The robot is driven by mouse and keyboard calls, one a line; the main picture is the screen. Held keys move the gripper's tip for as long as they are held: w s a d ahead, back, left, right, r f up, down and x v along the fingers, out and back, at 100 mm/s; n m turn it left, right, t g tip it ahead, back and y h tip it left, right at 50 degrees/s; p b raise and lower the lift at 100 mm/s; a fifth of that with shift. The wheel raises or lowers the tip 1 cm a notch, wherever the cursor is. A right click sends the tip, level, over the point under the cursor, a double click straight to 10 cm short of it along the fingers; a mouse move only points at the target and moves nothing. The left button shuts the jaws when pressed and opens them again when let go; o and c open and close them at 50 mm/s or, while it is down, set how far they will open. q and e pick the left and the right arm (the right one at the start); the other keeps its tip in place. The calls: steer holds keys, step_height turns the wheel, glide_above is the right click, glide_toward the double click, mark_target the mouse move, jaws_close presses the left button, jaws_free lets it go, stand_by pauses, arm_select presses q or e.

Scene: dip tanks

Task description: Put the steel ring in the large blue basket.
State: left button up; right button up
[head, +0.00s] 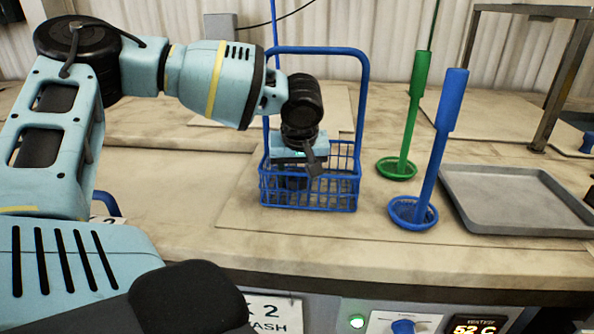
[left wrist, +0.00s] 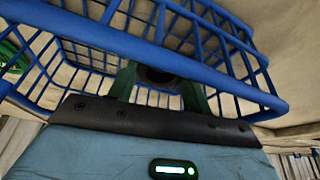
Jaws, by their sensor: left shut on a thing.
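The large blue basket (head: 310,208), a wire basket with a tall hoop handle, stands on the counter in the middle of the head view. My left gripper (head: 293,181) points down into it, with its fingers below the rim and partly hidden by the wires. In the left wrist view the two greenish fingers are shut on a dark round thing, taken as the steel ring (left wrist: 158,75), inside the basket's blue rim (left wrist: 200,73). The ring is mostly hidden in the head view, and I cannot tell whether it touches the basket floor. My right gripper is not in view.
A green long-handled strainer (head: 417,95) and a blue one (head: 446,110) stand right of the basket. A grey tray (head: 515,200) lies further right, near a metal stand (head: 565,85). The counter in front of the basket is clear.

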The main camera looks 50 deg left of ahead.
arm_select(q)
steer(key=shift+f, duration=0.15)
steer(key=o, duration=1)
steer(key=shift+r, duration=0.3)
steer(key=v, duration=1.1)
steer(key=shift+s+d+r, duration=0.15)
steer(key=shift+r, duration=0.2)
